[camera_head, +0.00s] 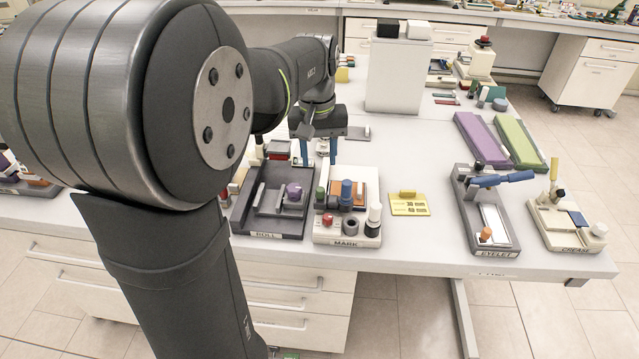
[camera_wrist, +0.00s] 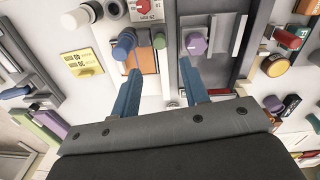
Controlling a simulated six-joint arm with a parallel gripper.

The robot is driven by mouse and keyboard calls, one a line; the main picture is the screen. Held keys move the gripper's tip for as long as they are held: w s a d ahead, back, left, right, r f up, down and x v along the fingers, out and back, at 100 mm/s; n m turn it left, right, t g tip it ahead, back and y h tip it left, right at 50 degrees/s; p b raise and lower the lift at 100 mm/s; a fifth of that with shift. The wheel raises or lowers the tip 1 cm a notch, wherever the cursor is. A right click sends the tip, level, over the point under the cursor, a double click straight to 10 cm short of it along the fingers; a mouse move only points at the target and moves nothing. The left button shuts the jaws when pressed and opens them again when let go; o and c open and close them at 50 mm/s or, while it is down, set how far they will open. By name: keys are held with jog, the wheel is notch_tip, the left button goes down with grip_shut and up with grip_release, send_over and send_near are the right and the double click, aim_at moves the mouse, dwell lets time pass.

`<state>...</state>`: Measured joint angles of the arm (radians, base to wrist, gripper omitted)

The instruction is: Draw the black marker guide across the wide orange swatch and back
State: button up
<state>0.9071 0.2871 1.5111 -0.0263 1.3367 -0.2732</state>
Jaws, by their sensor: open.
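The white station labelled MARK (camera_head: 346,241) stands at the front of the bench. An orange swatch (camera_head: 359,189) lies on it, partly hidden by a blue knob (camera_head: 346,192). In the wrist view the orange swatch (camera_wrist: 149,62) shows beside the blue knob (camera_wrist: 123,43) and a green knob (camera_wrist: 160,41). I cannot clearly make out a black marker guide. My gripper (camera_head: 319,153) is open and empty, above and behind the MARK and PULL stations. In the wrist view its blue fingers (camera_wrist: 160,67) are spread, one near the orange swatch, the other toward the purple knob (camera_wrist: 196,43).
The grey PULL station (camera_head: 265,234) stands directly left of MARK. A yellow card (camera_head: 409,205) lies to the right, with bare bench around it. The EYELET (camera_head: 492,252) and CREASE (camera_head: 568,247) stations are farther right. A tall white box (camera_head: 398,78) stands behind.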

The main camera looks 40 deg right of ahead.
aim_at(320, 189)
notch_tip(320, 189, down, 9)
jog(key=shift+d+r, duration=0.1)
dwell(0.3)
grip_shut()
